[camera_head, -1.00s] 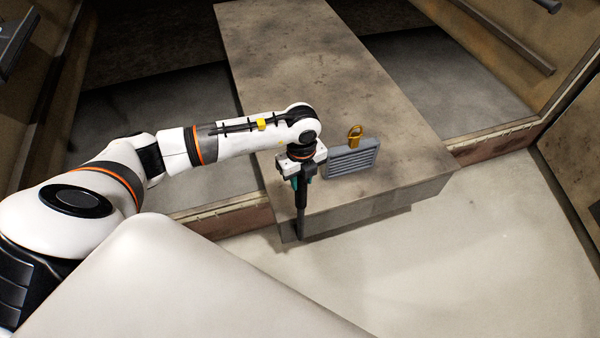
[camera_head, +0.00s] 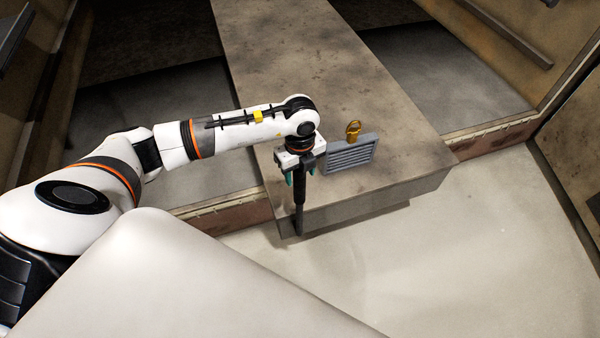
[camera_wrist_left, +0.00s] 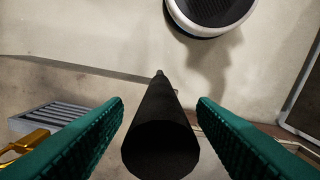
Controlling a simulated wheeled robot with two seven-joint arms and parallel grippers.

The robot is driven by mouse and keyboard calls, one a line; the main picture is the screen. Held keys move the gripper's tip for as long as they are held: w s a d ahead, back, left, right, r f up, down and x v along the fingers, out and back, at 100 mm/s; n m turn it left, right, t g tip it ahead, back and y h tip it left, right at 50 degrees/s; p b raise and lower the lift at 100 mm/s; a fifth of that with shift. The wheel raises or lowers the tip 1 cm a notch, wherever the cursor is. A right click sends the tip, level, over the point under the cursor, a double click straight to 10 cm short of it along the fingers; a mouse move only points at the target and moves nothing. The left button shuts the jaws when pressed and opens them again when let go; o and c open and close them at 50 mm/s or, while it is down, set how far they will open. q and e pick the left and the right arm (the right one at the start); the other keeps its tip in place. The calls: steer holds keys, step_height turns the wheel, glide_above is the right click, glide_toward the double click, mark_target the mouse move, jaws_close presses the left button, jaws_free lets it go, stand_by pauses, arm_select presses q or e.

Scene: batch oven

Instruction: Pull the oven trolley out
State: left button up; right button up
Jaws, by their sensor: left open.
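The trolley is a long, stained beige block (camera_head: 330,75) running out of the oven, its near end over the pale floor. A dark upright bar (camera_head: 299,212) stands at its near left corner. A grey louvred panel (camera_head: 350,155) and a yellow ring piece (camera_head: 353,130) are beside the gripper. My left gripper (camera_head: 299,176) is open, with its green fingers on both sides of the bar's upper part. In the left wrist view the bar (camera_wrist_left: 160,140) runs between the open fingers (camera_wrist_left: 160,125), with a gap on each side. My right gripper is out of view.
A low sill (camera_head: 495,137) crosses the oven opening on both sides of the trolley. Oven side walls rise at left and right, with a rail (camera_head: 500,38) on the right one. The pale floor (camera_head: 480,250) in front is clear.

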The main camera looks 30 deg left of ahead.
arm_select(q)
step_height(320, 180, up, 11)
steer(key=shift+r+b, duration=0.1)
steer(key=shift+b, duration=0.5)
